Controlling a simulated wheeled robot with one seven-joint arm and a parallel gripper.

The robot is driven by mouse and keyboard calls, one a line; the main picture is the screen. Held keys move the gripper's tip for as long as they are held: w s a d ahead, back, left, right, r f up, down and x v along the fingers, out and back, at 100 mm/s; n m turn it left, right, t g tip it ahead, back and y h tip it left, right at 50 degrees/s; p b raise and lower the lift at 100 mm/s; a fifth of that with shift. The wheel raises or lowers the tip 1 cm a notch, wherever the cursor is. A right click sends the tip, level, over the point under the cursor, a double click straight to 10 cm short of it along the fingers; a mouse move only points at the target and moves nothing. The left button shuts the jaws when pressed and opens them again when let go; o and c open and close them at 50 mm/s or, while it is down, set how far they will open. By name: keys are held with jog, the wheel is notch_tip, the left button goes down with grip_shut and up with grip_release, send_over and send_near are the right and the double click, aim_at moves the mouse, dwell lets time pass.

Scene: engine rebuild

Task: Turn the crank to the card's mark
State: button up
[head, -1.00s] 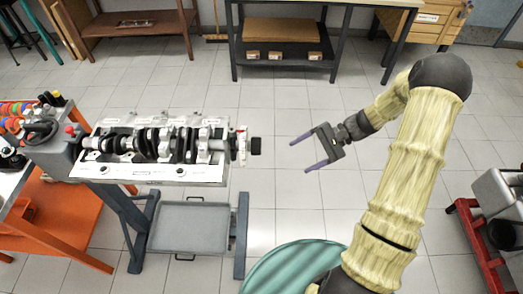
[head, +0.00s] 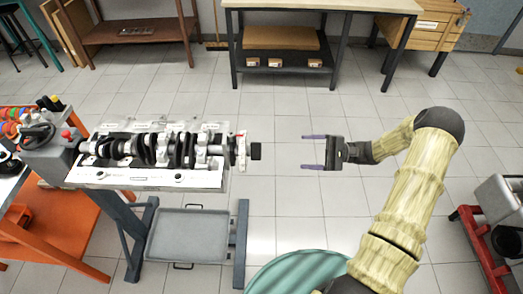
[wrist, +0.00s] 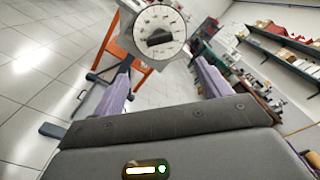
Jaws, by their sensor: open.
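The crankshaft (head: 160,148) lies in the open engine block (head: 150,177) on a stand at the left in the head view. At its right end is a white disc (head: 241,150) with a black knob (head: 256,151). In the wrist view the dial disc (wrist: 172,22) faces me, with marks around its rim and the black bar-shaped knob (wrist: 158,38) at its centre. My gripper (head: 306,152) is open and empty, to the right of the knob and apart from it, fingers pointing left at it. In the wrist view the fingers (wrist: 160,85) lie below the dial. I cannot make out a card for certain.
A grey tray (head: 188,234) sits low under the engine stand. An orange bench (head: 65,225) stands at the left and a green ribbed round surface (head: 290,275) at the bottom. The floor between my gripper and the knob is clear.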

jog(key=a+p, duration=0.2)
jog(key=a, duration=1.3)
jog(key=shift+w+a+p, duration=0.25)
jog(key=shift+p, duration=0.05)
jog(key=c, duration=1)
